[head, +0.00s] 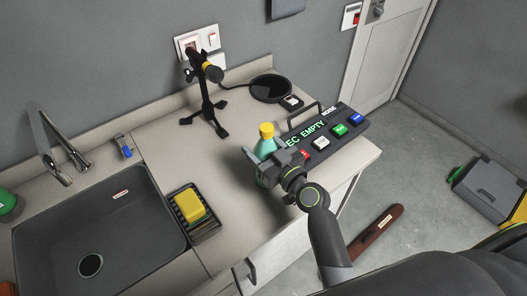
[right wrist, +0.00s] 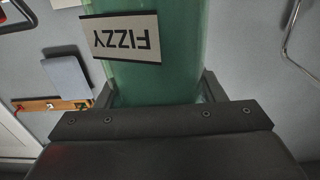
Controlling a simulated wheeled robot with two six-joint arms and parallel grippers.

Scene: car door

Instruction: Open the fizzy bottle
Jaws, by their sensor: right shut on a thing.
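The fizzy bottle is a green bottle (head: 264,146) with a yellow cap (head: 267,130), upright at the counter's right part in the head view. In the right wrist view the bottle (right wrist: 155,84) fills the middle and its white FIZZY label (right wrist: 125,37) appears upside down. My right gripper (head: 262,167) is shut around the bottle's body, below the cap; its jaws (right wrist: 160,95) sit on both sides of the bottle in the right wrist view. The gripper hides the bottle's lower part, so I cannot tell whether its base touches the counter. My left gripper is not in view.
A black panel (head: 353,122) with coloured buttons stands right behind the bottle. A black stand (head: 207,108) and round black pad (head: 270,88) are farther back. A yellow sponge (head: 189,206) lies in a rack beside the sink (head: 125,205).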

